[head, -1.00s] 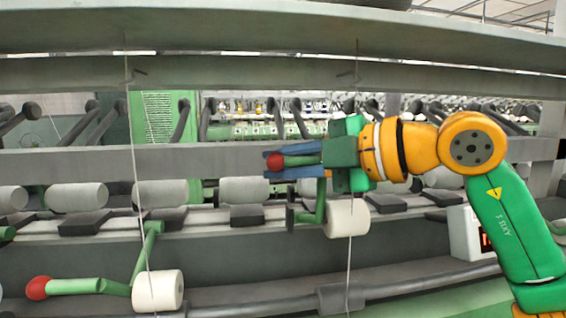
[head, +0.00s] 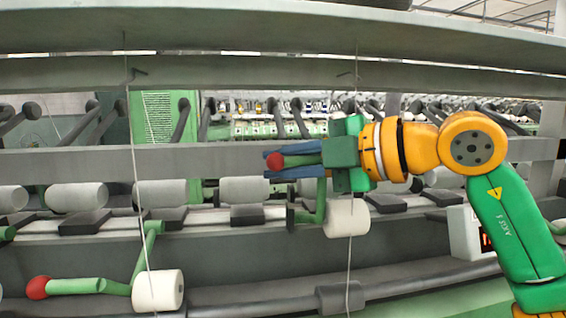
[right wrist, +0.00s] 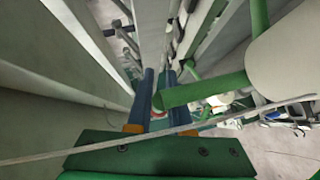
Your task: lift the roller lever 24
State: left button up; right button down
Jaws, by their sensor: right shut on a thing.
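The roller lever (head: 303,160) is a green arm with a red ball knob (head: 274,162) at its left end. It is raised to the height of the grey rail, and a white yarn roll (head: 346,218) hangs below it. My right gripper (head: 287,160) is shut on the lever, with one blue finger above and one below it. In the right wrist view the green lever (right wrist: 205,91) runs to the blue fingers, and the yarn roll (right wrist: 292,55) is at the right. No number shows on the lever. My left gripper is out of view.
A second green lever (head: 75,286) with a red knob hangs low at the left, with its own yarn roll (head: 158,291). The long grey rail (head: 180,163) passes behind my gripper. Thin threads (head: 141,205) hang down in front.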

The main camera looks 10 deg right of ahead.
aim_at(316, 156)
jog(key=c, duration=0.9)
grip_release()
jog(key=shift+f, duration=0.1)
jog(key=shift+o, duration=0.3)
jog(key=shift+w, duration=0.3)
jog(key=shift+s, duration=0.1)
jog(key=d+r+p, duration=0.1)
jog(key=s+d+r+p, duration=0.1)
jog(key=d, duration=0.1)
jog(key=s+d+r, duration=0.1)
jog(key=r, duration=0.1)
jog(key=shift+d+p, duration=0.15)
jog(key=shift+p, duration=0.25)
jog(key=shift+d+r+p, duration=0.4)
jog(key=shift+r+p, duration=0.05)
jog(key=shift+r, duration=0.1)
jog(key=shift+s+d+r, duration=0.1)
jog(key=shift+s+d, duration=0.1)
